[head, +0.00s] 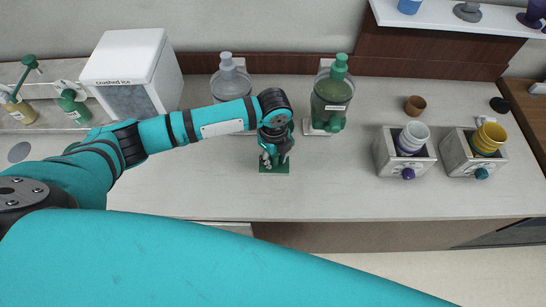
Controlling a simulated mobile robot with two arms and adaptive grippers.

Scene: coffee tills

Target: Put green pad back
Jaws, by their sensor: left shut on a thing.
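The green pad (274,168) is a flat green square on the pale counter, near the middle of the head view. My left gripper (273,158) is right over it, pointing down, and covers part of it. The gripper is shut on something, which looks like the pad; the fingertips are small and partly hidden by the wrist. Whether the pad touches the counter or is slightly raised is hard to tell. My right gripper does not show.
A clear dispenser (229,82) and a green dispenser (331,98) stand behind the gripper. A crushed ice box (132,75) is at the back left. Two grey boxes with cups (386,160) (459,158) and a brown cup (415,105) are on the right. The front counter is clear.

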